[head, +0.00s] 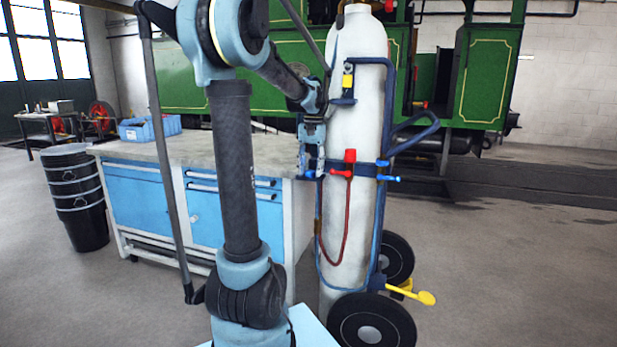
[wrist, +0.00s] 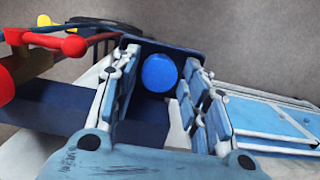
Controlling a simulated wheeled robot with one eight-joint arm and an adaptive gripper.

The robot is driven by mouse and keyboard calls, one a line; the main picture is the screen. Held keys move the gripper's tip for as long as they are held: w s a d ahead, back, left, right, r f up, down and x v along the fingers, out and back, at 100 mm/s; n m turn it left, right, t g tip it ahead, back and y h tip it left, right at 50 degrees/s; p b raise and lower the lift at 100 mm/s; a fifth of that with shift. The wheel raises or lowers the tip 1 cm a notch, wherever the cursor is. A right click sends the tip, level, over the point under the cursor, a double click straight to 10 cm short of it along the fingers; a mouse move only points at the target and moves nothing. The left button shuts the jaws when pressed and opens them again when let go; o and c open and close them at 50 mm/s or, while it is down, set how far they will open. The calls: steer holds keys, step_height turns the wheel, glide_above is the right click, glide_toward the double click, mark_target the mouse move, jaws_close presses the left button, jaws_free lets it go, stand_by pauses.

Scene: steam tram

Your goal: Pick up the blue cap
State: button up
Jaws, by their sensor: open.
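The blue cap (wrist: 159,73) is a bright blue round shape in the wrist view. It shows between the two fingers of my gripper (wrist: 163,65), which are spread on either side of it with gaps to both. In the head view my gripper (head: 312,168) points down just left of the white gas cylinder (head: 357,110), and I cannot make out the cap there. I cannot tell how far the cap is from the fingertips in depth.
A blue trolley (head: 388,100) with black wheels holds the cylinder. A red fitting (head: 350,157) with a hose, a blue handle (head: 388,178) and a yellow handle (head: 426,298) stick out. A workbench (head: 240,150) stands left. Floor at right is clear.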

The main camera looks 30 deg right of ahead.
steer(key=shift+c, duration=0.5)
steer(key=c, duration=0.5)
steer(key=shift+r, duration=0.1)
